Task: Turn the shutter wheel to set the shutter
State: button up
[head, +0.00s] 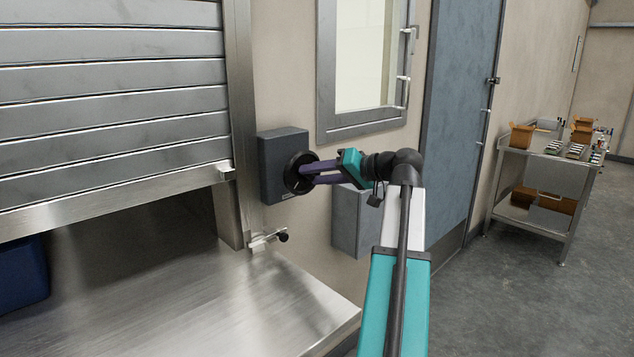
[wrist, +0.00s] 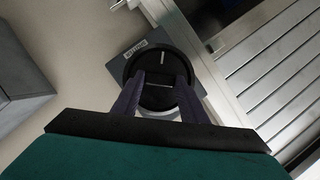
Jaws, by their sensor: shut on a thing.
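The shutter wheel (head: 293,181) is a dark round wheel on a grey box (head: 280,150) fixed to the wall right of the shutter. In the wrist view the wheel (wrist: 163,47) carries a pale line mark near its top. My gripper (head: 304,173) has its purple fingers at the wheel, shut on it; the gripper also shows in the wrist view (wrist: 160,82). The slatted metal shutter (head: 110,95) is partly raised, with a gap between its bottom bar and the steel counter (head: 190,300). The exact finger contact is partly hidden.
A grey wall box (head: 356,220) is below my gripper. A blue object (head: 22,275) sits under the shutter at left. A steel table (head: 540,165) with boxes stands far right.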

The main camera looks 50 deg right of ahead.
jog(key=n+h+b, duration=0.1)
jog(key=n, duration=0.1)
jog(key=n+h+b, duration=0.1)
jog(key=n, duration=0.1)
jog(key=shift+a+f+g+h+b, duration=0.1)
jog(key=shift+a+g+h+b, duration=0.2)
jog(key=shift+g+b, duration=0.1)
jog(key=n+h+b, duration=0.2)
jog(key=n, duration=0.1)
jog(key=shift+a, duration=0.15)
jog(key=shift+n+h+b, duration=0.3)
jog(key=o, duration=1)
jog(key=shift+o, duration=0.2)
jog(key=shift+r, duration=0.2)
jog(key=v, duration=1.3)
jog(key=shift+s+r, duration=0.2)
jog(key=shift+s, duration=0.15)
